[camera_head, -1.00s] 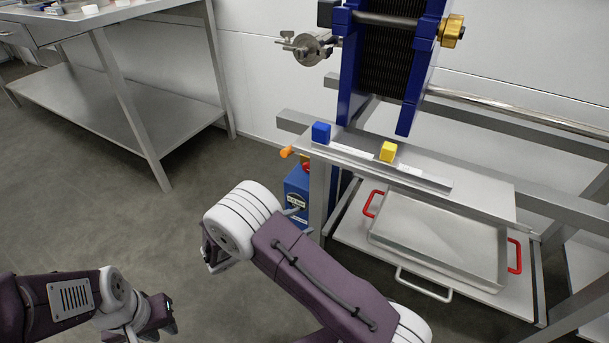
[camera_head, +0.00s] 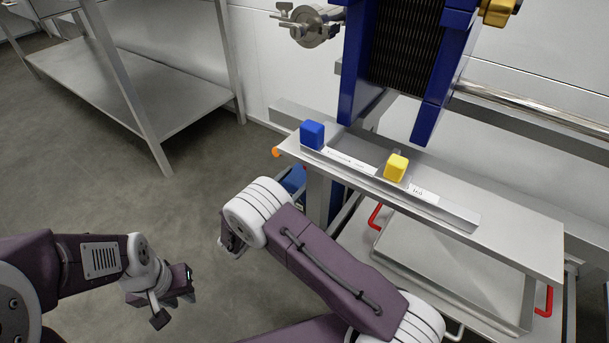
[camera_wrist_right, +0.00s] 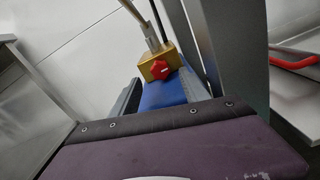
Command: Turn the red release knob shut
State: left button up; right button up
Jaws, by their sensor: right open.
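The red knob (camera_wrist_right: 160,70) shows in the right wrist view on a brass block (camera_wrist_right: 158,62) above a blue body (camera_wrist_right: 163,92). In the head view part of the blue unit (camera_head: 293,180) shows under the bench's left end, and I cannot make out the knob there. My right gripper (camera_head: 232,243) is open, partly hidden by its own wrist, to the left of and nearer than the blue unit, apart from it. My left gripper (camera_head: 174,298) is open and empty over the floor at the lower left.
A steel bench (camera_head: 490,240) carries a blue block (camera_head: 312,134) and a yellow block (camera_head: 396,168). Its leg stands beside the blue unit. An orange tip (camera_head: 276,152) sticks out at its left end. A tray with red handles (camera_head: 544,300) lies below. A steel table (camera_head: 160,95) stands at left; floor between is clear.

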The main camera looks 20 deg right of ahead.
aim_at(303, 178)
jog(key=b+x, duration=0.1)
jog(key=x, duration=0.3)
jog(key=shift+f+b, duration=0.15)
jog(key=shift+b, duration=0.2)
jog(key=shift+w+d, duration=0.15)
jog(key=shift+w, duration=0.05)
grip_shut()
jog(key=n+p, duration=0.2)
jog(key=p, duration=0.1)
jog(key=r+n+p, duration=0.1)
jog(key=n+p, duration=0.1)
jog(key=p, duration=0.2)
jog(key=shift+n, duration=0.4)
jog(key=shift+f+n, duration=0.25)
jog(key=shift+n, duration=0.05)
jog(key=shift+f, duration=0.1)
grip_release()
pick_arm(q)
notch_tip(303, 178, up, 4)
jog(key=shift+r, duration=0.2)
